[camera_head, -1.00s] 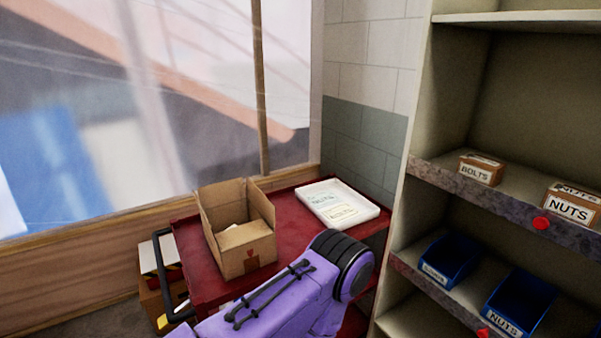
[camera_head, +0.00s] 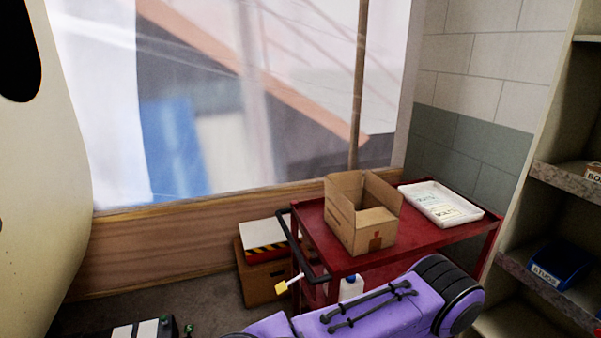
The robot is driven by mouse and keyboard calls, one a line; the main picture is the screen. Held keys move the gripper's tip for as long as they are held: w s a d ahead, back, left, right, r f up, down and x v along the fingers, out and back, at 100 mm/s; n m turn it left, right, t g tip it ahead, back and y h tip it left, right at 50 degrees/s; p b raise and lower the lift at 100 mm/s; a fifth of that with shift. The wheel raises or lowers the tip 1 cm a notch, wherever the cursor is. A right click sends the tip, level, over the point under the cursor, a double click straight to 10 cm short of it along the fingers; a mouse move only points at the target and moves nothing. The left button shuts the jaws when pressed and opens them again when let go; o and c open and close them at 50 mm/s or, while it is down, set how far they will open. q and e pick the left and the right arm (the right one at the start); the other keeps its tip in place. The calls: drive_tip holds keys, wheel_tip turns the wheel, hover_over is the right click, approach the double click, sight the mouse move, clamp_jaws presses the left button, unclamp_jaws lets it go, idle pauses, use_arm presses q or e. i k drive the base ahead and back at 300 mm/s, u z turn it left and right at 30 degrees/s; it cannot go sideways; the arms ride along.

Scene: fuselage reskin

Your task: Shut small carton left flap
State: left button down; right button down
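The small carton (camera_head: 374,232) is a brown cardboard box on the top of the red cart (camera_head: 335,262). Its top is open, with flaps standing up; the left flap (camera_head: 341,212) is raised on the left side. Its inside is mostly hidden from this angle. A purple arm of mine crosses the bottom of the view, in front of the cart and apart from the carton. Neither of my grippers shows in this view.
A white tray (camera_head: 441,203) with labels lies right of the carton. A lower box (camera_head: 266,278) with a striped item on top stands left of the cart. Shelves with a blue bin (camera_head: 558,263) are at the right. A large pale curved panel (camera_head: 38,160) fills the left edge.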

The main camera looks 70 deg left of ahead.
sight(349, 180)
drive_tip(key=z, duration=0.15)
drive_tip(key=k, duration=0.6)
drive_tip(key=u, duration=2.4)
